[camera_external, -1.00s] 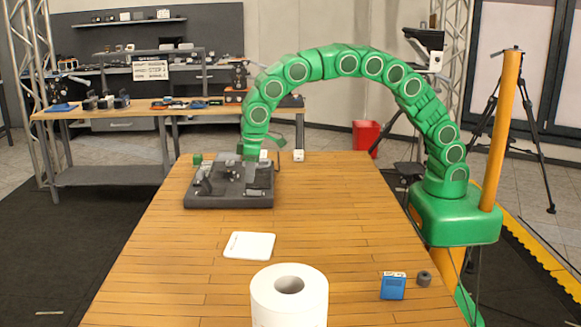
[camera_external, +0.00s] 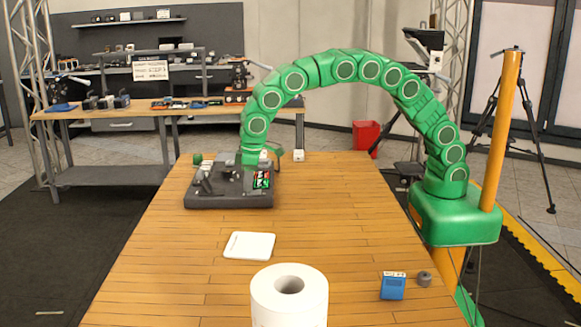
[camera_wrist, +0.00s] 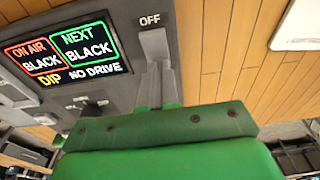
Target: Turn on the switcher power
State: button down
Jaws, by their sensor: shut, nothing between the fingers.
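The switcher is a dark grey console (camera_external: 228,202) on the far part of the wooden table. Its small screen (camera_external: 261,181) is lit. In the wrist view the screen (camera_wrist: 67,50) reads "ON AIR BLACK", "NEXT BLACK", "DIP" and "NO DRIVE". A light grey switch piece (camera_wrist: 154,43) lies below the word "OFF" on the panel (camera_wrist: 128,25). My gripper (camera_external: 249,166) is over the back of the console. In the wrist view its grey fingers (camera_wrist: 159,78) are shut and empty at the switch piece. I cannot tell whether they touch it; they partly cover that area.
A white pad (camera_external: 249,245) lies nearer on the table. A paper roll (camera_external: 289,300), a blue box (camera_external: 393,287) and a small grey cylinder (camera_external: 424,279) are at the near end. The table's right middle is clear.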

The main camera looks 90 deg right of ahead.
aim_at(256, 191)
jog(key=shift+s, duration=0.25)
jog(key=shift+s+r, duration=0.15)
jog(key=shift+s, duration=0.45)
notch_tip(256, 191, up, 14)
jog(key=s, duration=0.1)
jog(key=shift+s, duration=0.35)
dwell(0.5)
jog(key=shift+w, duration=0.65)
jog(key=f, duration=0.4)
jog(key=w+f, duration=0.1)
jog(key=f, duration=0.9)
jog(key=shift+w, duration=0.4)
